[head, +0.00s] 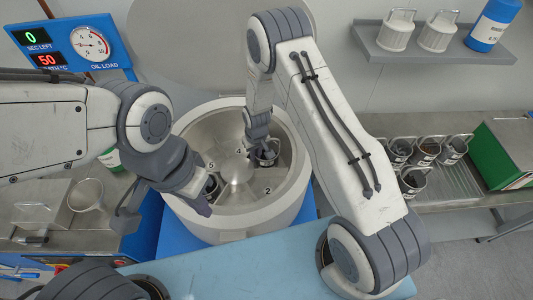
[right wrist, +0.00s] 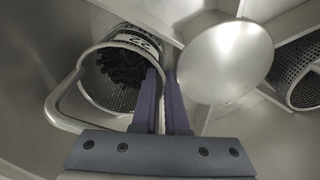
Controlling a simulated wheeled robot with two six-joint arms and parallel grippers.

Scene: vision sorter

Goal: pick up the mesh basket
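A mesh basket (head: 268,156) with a wire handle stands in a compartment at the right side of the round drum (head: 243,226). In the right wrist view, this basket (right wrist: 112,98) holds dark parts, and its handle loops out to the left. My right gripper (right wrist: 163,80) reaches down into the drum. Its two purple fingers are close together, one inside and one outside the basket's right wall, and look shut on it. The exact contact is hard to see. My left gripper (head: 198,206) is over the drum's left rim; its opening is not clear.
Another basket (head: 211,187) sits in the drum's left side. A domed hub (head: 237,170) stands in the middle. An empty basket (head: 87,194) is on the left bench.

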